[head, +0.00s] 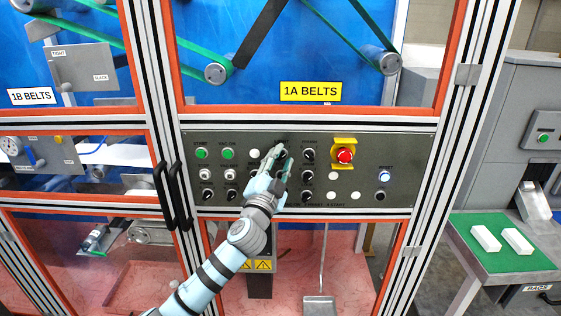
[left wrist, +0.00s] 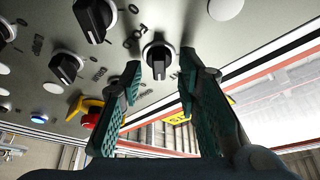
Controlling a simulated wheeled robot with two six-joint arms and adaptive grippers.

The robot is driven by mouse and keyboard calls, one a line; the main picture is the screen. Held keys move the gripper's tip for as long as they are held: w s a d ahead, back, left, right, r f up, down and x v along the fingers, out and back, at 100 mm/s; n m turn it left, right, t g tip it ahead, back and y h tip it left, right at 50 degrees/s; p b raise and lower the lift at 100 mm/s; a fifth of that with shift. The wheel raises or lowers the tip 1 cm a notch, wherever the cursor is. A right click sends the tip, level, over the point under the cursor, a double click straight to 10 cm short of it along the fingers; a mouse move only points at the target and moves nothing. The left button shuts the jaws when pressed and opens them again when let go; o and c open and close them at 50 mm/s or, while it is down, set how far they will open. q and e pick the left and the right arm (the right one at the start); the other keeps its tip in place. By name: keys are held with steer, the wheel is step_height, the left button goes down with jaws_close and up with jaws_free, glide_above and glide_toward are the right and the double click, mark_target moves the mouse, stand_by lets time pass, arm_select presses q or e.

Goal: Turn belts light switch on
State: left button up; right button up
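The control panel (head: 310,170) is a dark plate with several buttons and black rotary switches. My left gripper (head: 276,158) is raised in front of its upper middle part. In the left wrist view my left gripper (left wrist: 160,64) is open, with its green fingers on either side of a black rotary switch (left wrist: 158,58). Gaps show between the switch and both fingers. Its label is not readable, so I cannot tell if it is the belts light switch. In the head view the gripper covers the controls behind it. My right gripper is not in view.
Other black switches (left wrist: 93,18) sit close beside this one. A red emergency button (head: 344,156) on a yellow plate is right of the gripper. Black door handles (head: 172,195) stand left of the panel. A green-topped table (head: 480,258) with white blocks is far right.

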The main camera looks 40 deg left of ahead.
arm_select(q)
steer(key=shift+s+d+f, duration=0.15)
steer(key=shift+s+d, duration=0.05)
steer(key=shift+s, duration=0.2)
steer(key=v, duration=1.1)
